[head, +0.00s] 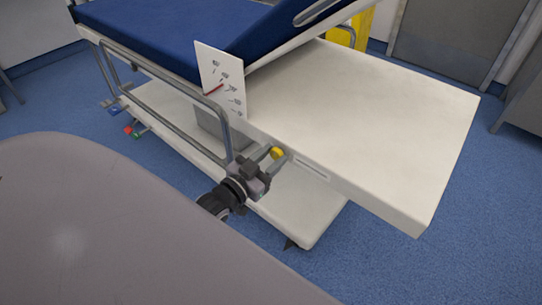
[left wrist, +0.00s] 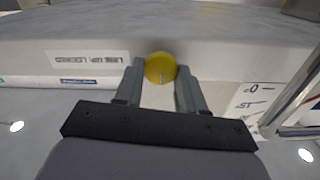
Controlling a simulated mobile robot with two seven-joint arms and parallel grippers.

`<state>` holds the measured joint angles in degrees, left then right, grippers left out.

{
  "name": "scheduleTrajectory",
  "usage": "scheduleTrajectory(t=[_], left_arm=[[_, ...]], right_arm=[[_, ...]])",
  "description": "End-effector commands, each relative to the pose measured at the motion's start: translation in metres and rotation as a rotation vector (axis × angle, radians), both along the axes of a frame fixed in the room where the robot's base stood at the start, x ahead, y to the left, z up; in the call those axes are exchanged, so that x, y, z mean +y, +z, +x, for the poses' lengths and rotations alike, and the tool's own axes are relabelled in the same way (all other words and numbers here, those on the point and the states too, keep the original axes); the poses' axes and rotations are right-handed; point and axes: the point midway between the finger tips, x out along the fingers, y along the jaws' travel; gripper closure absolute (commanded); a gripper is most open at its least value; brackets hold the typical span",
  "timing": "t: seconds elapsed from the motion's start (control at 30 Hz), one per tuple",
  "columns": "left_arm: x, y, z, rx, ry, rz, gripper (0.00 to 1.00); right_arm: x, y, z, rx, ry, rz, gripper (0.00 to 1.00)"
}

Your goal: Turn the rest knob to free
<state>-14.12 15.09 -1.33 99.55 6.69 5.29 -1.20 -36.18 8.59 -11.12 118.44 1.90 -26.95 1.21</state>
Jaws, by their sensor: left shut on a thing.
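The rest knob (head: 278,153) is a round yellow knob on the side edge of the white rest board (head: 400,120) of the operating table. In the left wrist view the knob (left wrist: 160,68) sits between the fingertips, with a small pale mark on its lower face. My left gripper (head: 272,156) has its fingers around the knob and is shut on it; the fingers (left wrist: 160,78) also show in the left wrist view. A label plate (left wrist: 88,58) beside the knob has text that appears upside down. My right gripper is not in view.
A metal side rail (head: 165,95) runs left of the knob. A white panel with symbols and a red pointer (head: 220,82) stands above it. The blue mattress (head: 170,30) is behind. Coloured pedals (head: 130,131) are low at the left. Blue floor (head: 480,220) is clear at the right.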

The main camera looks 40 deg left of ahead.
Motion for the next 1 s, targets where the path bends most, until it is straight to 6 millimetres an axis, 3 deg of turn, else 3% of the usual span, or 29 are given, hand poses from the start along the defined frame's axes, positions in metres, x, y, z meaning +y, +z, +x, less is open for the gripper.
scheduleTrajectory(t=[0.27,0.6,1.0], left_arm=[[0.001,0.003,0.000,0.019,-0.001,-0.199,0.91],[0.002,0.002,0.000,0.043,0.000,-0.522,0.91],[0.003,-0.001,0.000,0.072,0.000,-0.901,0.91]], right_arm=[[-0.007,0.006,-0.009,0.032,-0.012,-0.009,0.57],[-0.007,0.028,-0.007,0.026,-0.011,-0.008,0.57],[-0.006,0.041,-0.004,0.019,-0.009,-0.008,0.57]])
